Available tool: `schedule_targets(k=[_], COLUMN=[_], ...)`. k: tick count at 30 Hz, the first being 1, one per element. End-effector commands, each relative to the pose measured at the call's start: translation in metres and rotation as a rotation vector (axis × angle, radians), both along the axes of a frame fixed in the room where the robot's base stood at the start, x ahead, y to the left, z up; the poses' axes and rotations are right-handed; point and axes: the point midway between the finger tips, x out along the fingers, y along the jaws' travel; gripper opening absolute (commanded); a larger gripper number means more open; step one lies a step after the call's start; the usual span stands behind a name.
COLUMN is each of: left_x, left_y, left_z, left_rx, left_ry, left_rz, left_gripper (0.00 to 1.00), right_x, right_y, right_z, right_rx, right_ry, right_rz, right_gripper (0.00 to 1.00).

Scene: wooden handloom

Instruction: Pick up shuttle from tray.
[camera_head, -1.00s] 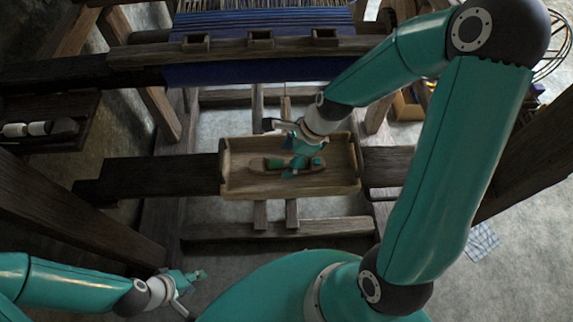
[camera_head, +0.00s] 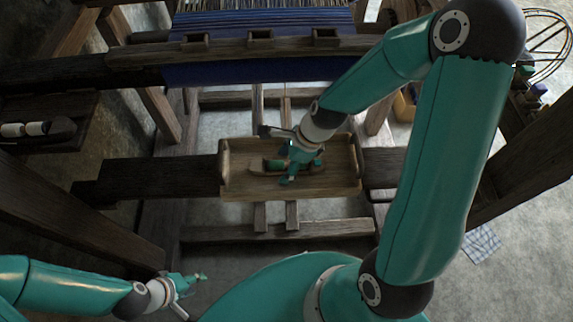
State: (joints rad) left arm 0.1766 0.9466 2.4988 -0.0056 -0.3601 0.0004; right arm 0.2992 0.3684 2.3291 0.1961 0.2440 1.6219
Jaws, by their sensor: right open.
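The wooden tray (camera_head: 232,187) sits in the middle of the view below the loom cloth. The shuttle (camera_head: 275,166), a dark wooden piece with a green part, lies in the tray. My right gripper (camera_head: 289,174) is open, its teal fingers over the shuttle and hiding its middle. I cannot tell whether the fingers touch it. My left gripper (camera_head: 192,278) is low at the left, far from the tray and empty; its fingers look spread.
Blue cloth and warp threads (camera_head: 250,72) lie on the loom above the tray. A dark side shelf (camera_head: 55,143) at the left holds white spools (camera_head: 30,128). Wooden beams flank the tray. A wheel-like frame (camera_head: 545,45) stands at the upper right.

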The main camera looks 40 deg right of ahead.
Motion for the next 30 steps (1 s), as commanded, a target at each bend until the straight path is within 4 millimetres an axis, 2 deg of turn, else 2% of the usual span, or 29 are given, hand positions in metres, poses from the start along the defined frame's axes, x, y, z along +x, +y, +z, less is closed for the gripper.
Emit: schedule_targets(k=[7,8,18,20,30], left_x=[0.0,0.0,0.0,0.0,0.0], left_y=[0.0,0.0,0.0,0.0,0.0], left_z=[0.0,0.0,-0.0003,-0.0004,-0.0005], left_rx=[0.0,0.0,0.0,0.0,0.0], left_ry=[0.0,0.0,0.0,0.0,0.0], left_rz=[0.0,0.0,0.0,0.0,0.0], left_gripper=[0.39,0.39,0.39,0.39,0.39], right_x=[-0.0001,-0.0001,0.0,0.0,0.0001], right_y=[0.0001,0.0001,0.0001,0.0002,0.0001], right_z=[-0.0003,-0.0003,-0.001,-0.0014,-0.0006], right_rx=[0.0,0.0,0.0,0.0,-0.001], right_ry=[0.0,0.0,0.001,0.001,0.001], right_rz=[0.0,0.0,0.0,0.0,0.001], right_gripper=[0.75,0.72,0.15,0.07,0.06])
